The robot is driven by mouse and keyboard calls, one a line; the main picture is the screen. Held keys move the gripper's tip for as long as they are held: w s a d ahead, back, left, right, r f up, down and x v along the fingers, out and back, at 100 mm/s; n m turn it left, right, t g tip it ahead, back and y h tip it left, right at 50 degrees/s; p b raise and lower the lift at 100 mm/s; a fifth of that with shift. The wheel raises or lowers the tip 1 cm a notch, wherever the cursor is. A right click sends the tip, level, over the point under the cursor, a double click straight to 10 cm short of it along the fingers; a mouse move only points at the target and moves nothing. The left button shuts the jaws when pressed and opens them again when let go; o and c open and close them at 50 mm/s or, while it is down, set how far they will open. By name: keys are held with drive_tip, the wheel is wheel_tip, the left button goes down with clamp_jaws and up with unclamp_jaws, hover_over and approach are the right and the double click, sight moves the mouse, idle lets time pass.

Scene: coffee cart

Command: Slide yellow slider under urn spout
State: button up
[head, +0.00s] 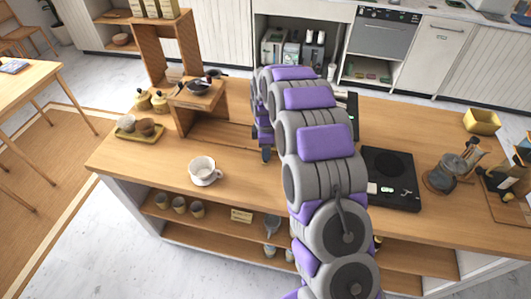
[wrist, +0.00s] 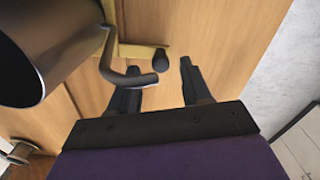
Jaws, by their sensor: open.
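In the wrist view a metal cylinder (wrist: 45,45), which looks like the urn, fills the upper left. A bent metal spout or handle (wrist: 128,78) curves from it across my left finger. A yellowish bar (wrist: 135,50), apparently the yellow slider, lies on the wooden top beside it, with a dark rounded knob (wrist: 161,60) at its end. My gripper (wrist: 158,68) is open, its two dark fingers apart, with the knob near the gap between their tips. I cannot tell whether either finger touches it. In the head view my arm hides the urn and slider.
A white cup (head: 205,171) stands on the wooden counter (head: 150,175) left of my arm. A wooden stand (head: 196,110) is behind it. A black hot plate (head: 391,172) and a metal pot (head: 445,175) are on the right. The counter's front left is mostly clear.

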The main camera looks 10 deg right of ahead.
wheel_tip(320, 180, up, 13)
drive_tip(key=p, duration=0.2)
drive_tip(key=shift+r, duration=0.2)
